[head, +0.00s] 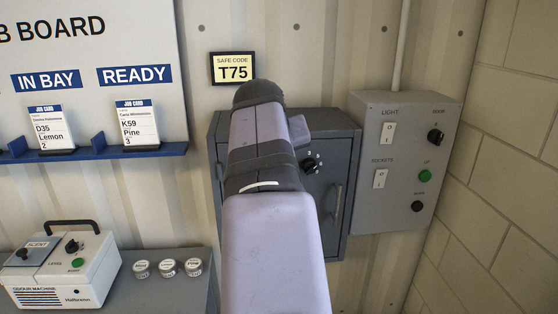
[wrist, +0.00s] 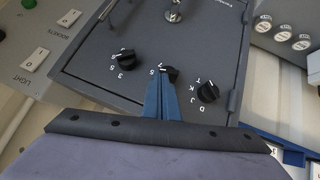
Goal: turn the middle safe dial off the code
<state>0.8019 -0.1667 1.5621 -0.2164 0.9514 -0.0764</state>
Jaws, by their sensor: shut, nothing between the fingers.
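The grey safe (head: 338,130) hangs on the wall in the head view, largely hidden behind my arm. In the wrist view its door (wrist: 100,78) shows upside down with three black dials in a row. The middle dial (wrist: 171,73) has digits around it, and a 7 and a 5 are legible. My gripper (wrist: 163,76) has blue fingers shut together with nothing between them. The tips overlap the middle dial's edge; I cannot tell whether they touch it, and its pointer is not clear. A yellow card (head: 233,68) reads "SAFE CODE T75".
In the wrist view a numbered dial (wrist: 124,57) sits left of the middle one and a lettered dial (wrist: 208,92) right. The safe handle (head: 337,200) sticks out. A grey switch box (head: 400,215) stands close right of the safe. An odour machine (head: 45,275) is at lower left.

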